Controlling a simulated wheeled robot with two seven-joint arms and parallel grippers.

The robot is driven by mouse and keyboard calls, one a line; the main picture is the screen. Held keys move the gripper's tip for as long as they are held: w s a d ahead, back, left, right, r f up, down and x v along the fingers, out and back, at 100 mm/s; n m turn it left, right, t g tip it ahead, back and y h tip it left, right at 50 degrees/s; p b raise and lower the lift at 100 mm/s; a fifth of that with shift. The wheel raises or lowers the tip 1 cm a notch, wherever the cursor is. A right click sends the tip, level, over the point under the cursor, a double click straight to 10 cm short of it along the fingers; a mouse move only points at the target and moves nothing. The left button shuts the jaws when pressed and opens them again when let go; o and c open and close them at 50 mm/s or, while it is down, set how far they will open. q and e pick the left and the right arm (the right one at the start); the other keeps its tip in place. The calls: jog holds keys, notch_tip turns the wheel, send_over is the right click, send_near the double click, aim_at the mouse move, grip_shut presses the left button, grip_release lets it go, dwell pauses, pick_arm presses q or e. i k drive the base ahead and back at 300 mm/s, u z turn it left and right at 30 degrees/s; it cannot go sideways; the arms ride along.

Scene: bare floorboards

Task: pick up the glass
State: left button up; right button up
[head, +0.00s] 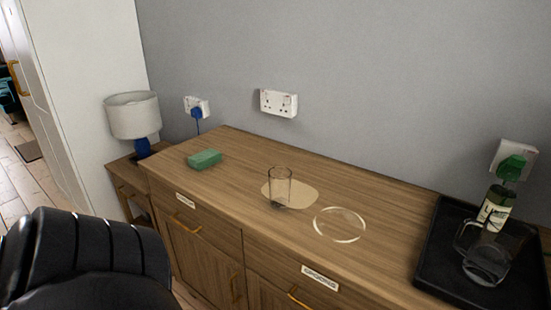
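A clear, upright glass (280,188) stands on a pale oval mat (305,195) near the middle of the wooden sideboard. A second clear vessel (484,262), like a glass jug, is on the black tray at the right. Neither of my grippers is in the head view.
The sideboard (370,200) also holds a green block (204,159), a clear ring-shaped dish (340,225) and a black tray (432,270) with a labelled bottle (494,208). A lamp (133,117) stands at left. A black padded chair back (85,258) fills the lower left.

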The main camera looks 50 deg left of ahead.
aim_at(280, 177)
jog(key=u, duration=3.75)
jog(key=i, duration=1.05)
jog(key=z, duration=2)
